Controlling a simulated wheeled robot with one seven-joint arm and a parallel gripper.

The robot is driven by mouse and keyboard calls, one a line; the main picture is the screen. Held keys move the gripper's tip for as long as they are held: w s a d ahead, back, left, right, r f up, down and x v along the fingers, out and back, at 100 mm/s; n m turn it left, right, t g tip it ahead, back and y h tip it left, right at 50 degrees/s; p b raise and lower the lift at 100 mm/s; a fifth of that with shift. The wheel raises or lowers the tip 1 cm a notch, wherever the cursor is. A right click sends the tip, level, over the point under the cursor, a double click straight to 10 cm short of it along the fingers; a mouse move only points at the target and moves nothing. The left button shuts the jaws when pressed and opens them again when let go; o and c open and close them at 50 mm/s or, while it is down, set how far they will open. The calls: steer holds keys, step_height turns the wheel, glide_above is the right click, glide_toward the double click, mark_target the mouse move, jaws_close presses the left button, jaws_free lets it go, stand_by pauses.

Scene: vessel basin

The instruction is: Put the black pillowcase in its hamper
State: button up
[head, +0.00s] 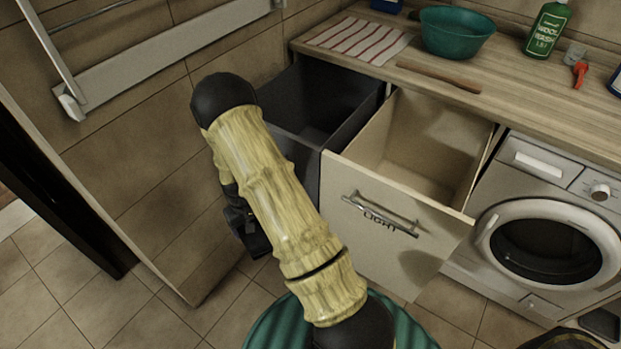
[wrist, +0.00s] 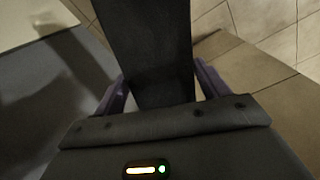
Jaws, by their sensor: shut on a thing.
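My gripper (head: 250,236) is low in front of the dark hamper, partly behind my own arm in the head view. In the wrist view its purple fingers (wrist: 160,88) are shut on a dark, flat strip of cloth, which looks like the black pillowcase (wrist: 150,45). The cloth extends away from the fingers. The dark grey pull-out hamper (head: 318,115) stands open below the counter. My arm covers part of its front, and I see no label on it. Its visible inside looks empty.
The cream hamper marked LIGHT (head: 365,235) stands open beside the dark one, with a metal handle. A washing machine (head: 550,235) is to its right. The wooden counter (head: 520,110) above holds a striped cloth (head: 360,38), green basin (head: 456,32) and green bottle (head: 547,30). A tiled wall is at left.

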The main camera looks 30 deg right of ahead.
steer(key=shift+w+f+b, duration=0.2)
steer(key=shift+f+b, duration=0.4)
steer(key=shift+b, duration=0.7)
steer(key=shift+w+f+b, duration=0.15)
steer(key=shift+f+b, duration=0.4)
steer(key=shift+b, duration=0.75)
steer(key=shift+f+b, duration=0.1)
steer(key=shift+b, duration=0.7)
steer(key=shift+w+a+b, duration=0.1)
steer(key=shift+b, duration=0.75)
